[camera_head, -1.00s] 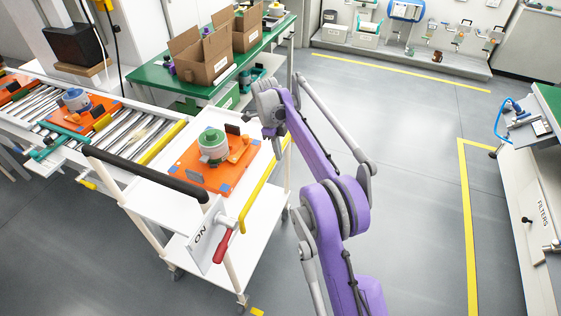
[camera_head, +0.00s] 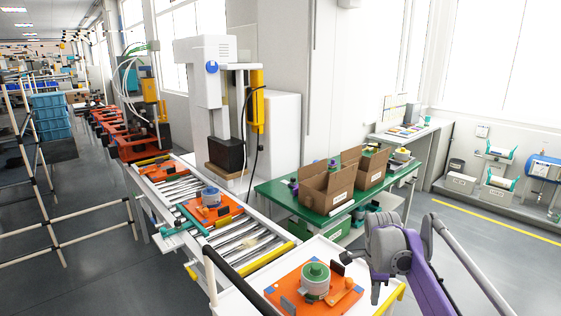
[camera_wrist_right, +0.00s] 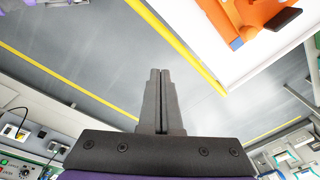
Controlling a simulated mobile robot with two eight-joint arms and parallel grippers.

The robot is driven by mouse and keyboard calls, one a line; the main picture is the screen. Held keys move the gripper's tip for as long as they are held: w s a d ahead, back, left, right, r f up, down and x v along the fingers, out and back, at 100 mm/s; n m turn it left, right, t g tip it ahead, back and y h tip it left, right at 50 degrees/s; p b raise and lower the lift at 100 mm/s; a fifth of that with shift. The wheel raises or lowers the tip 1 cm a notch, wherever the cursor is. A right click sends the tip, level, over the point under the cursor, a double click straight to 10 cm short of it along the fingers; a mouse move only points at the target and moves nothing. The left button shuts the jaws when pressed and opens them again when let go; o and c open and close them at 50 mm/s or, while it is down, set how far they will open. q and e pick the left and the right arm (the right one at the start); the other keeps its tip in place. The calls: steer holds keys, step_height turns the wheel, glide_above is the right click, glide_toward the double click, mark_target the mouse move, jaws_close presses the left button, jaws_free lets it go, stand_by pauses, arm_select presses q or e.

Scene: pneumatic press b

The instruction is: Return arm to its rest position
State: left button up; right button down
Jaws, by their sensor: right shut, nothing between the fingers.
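My right arm is purple and grey and comes in at the lower right of the head view. Its right gripper (camera_head: 376,292) points down, beside the right edge of the white cart (camera_head: 268,252). In the right wrist view the fingers of this gripper (camera_wrist_right: 160,72) are pressed together with nothing between them. The orange plate (camera_head: 285,291) with a green-topped round part (camera_head: 315,278) lies on the cart, left of the gripper and apart from it. A corner of the orange plate also shows in the right wrist view (camera_wrist_right: 232,22). My left gripper is out of view.
A roller conveyor (camera_head: 238,238) with another orange plate runs left of the cart. A white press (camera_head: 205,75) stands behind it. A green table (camera_head: 275,193) with cardboard boxes (camera_head: 327,192) stands behind my arm. Grey floor is free at the right.

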steer(key=s+a+r+n+t+p, duration=0.1)
steer(key=s+a+n, duration=0.1)
steer(key=s+n, duration=0.4)
steer(key=s+a+r+n+t+p, duration=0.1)
steer(key=s+a+r+n+t, duration=0.2)
steer(key=s, duration=0.6)
steer(key=s+a+f+n+p, duration=0.1)
steer(key=s+f+n, duration=0.3)
steer(key=s, duration=0.3)
steer(key=s+a+f+n+t+y+p, duration=0.1)
steer(key=s+f+n, duration=0.3)
steer(key=s+n, duration=0.3)
steer(key=shift+s+a+f, duration=0.3)
steer(key=shift+s+f, duration=0.05)
steer(key=shift+s, duration=0.25)
